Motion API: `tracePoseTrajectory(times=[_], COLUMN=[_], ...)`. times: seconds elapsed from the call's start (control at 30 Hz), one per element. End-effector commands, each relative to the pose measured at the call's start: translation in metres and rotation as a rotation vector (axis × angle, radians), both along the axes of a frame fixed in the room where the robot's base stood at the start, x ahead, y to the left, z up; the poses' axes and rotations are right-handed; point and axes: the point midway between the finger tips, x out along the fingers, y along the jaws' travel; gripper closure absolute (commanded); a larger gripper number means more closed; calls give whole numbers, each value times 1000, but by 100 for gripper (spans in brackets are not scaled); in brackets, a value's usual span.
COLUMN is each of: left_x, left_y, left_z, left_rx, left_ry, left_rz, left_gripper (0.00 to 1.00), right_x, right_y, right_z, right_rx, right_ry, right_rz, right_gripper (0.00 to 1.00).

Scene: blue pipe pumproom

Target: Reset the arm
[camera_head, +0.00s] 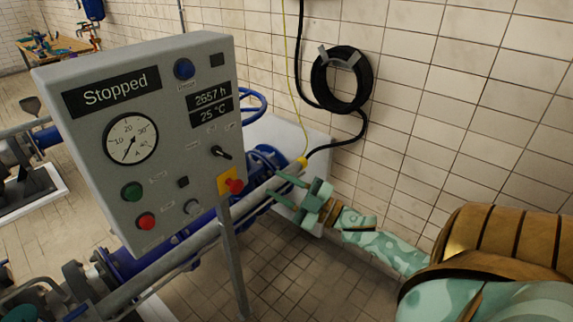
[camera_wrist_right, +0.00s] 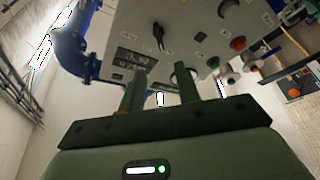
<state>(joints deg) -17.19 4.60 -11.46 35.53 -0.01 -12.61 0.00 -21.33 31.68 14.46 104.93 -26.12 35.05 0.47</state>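My right gripper (camera_head: 284,188) is green and reaches in from the right, just right of the grey control box (camera_head: 165,185). Its two fingers are apart with nothing between them; the right wrist view also shows them apart (camera_wrist_right: 161,82), with the box beyond. The box's display (camera_head: 113,91) reads "Stopped". Beside the gripper's tips is a red knob on a yellow plate (camera_head: 230,183); I see a gap between them in the picture, but cannot judge the depth. My left gripper is not in view.
Blue pipes (camera_head: 205,225) and a grey rail run beneath and behind the box. A metal post (camera_head: 236,265) supports it. A black cable coil (camera_head: 341,80) hangs on the tiled wall. The floor below the gripper is clear. A workbench (camera_head: 55,48) stands far left.

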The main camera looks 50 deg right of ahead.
Motion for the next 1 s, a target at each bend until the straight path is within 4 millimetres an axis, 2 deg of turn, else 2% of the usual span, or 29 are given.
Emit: tracePoseTrajectory(times=[0.2, 0.8, 0.87, 0.97, 1.0], left_x=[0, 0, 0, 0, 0], left_y=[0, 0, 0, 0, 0], left_z=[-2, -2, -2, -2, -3], left_rx=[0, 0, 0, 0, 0], left_ry=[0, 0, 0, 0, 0], left_rz=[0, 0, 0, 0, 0], left_gripper=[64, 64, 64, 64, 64], right_x=[-12, -9, -6, -6, -10], right_y=[-4, -9, -23, -52, -63], right_z=[-3, -8, -24, -80, -111], right_rx=[-1, -14, -21, -11, -1], right_ry=[-1, 19, 69, 217, 293], right_rz=[0, -31, -86, -200, -252], right_gripper=[67, 67, 67, 67, 67])
